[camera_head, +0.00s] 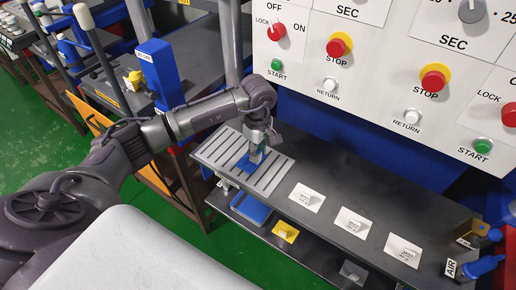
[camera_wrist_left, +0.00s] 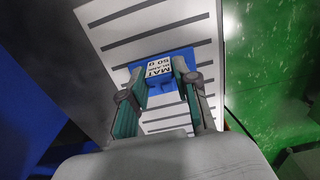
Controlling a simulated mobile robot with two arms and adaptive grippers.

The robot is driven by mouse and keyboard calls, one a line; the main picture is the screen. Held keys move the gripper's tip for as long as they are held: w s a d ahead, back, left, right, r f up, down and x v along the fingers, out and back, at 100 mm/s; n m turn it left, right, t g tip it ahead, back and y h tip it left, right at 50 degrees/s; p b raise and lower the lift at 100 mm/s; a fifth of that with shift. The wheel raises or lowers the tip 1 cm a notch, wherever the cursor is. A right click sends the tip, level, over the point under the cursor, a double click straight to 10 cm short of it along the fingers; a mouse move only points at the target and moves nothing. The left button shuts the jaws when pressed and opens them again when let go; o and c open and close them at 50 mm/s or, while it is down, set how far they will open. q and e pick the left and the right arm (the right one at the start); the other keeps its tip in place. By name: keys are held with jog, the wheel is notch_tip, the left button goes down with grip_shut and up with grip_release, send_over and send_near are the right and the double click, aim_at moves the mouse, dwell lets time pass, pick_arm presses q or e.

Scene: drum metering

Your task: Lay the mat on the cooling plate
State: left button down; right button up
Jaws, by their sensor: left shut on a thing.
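The cooling plate (camera_head: 216,151) is a light grey slotted plate at the left end of the dark bench; its slots also show in the left wrist view (camera_wrist_left: 150,28). The mat (camera_head: 244,166) is blue, and in the left wrist view (camera_wrist_left: 157,66) it carries a white label reading MAT 50 G. My left gripper (camera_head: 256,154) points down over the plate, shut on the mat; its two fingers flank the label in the left wrist view (camera_wrist_left: 162,82). The mat is over the plate's middle; I cannot tell whether it touches. My right gripper is not in view.
A lower shelf holds a blue item (camera_head: 251,209) and a yellow card (camera_head: 285,232). The control panel (camera_head: 380,60) rises behind. Blue AIR fittings (camera_head: 480,267) sit at the right end.

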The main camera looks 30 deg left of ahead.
pick_arm(q)
jog(key=shift+f, duration=0.1)
jog(key=c, duration=0.9)
grip_release()
jog(key=shift+o, duration=0.2)
jog(key=shift+r, duration=0.25)
jog(key=shift+w+r, duration=0.1)
jog(key=shift+r, duration=0.2)
notch_tip(320, 180, up, 11)
jog(key=b, duration=0.2)
jog(key=shift+b, duration=0.35)
jog(key=shift+r, duration=0.1)
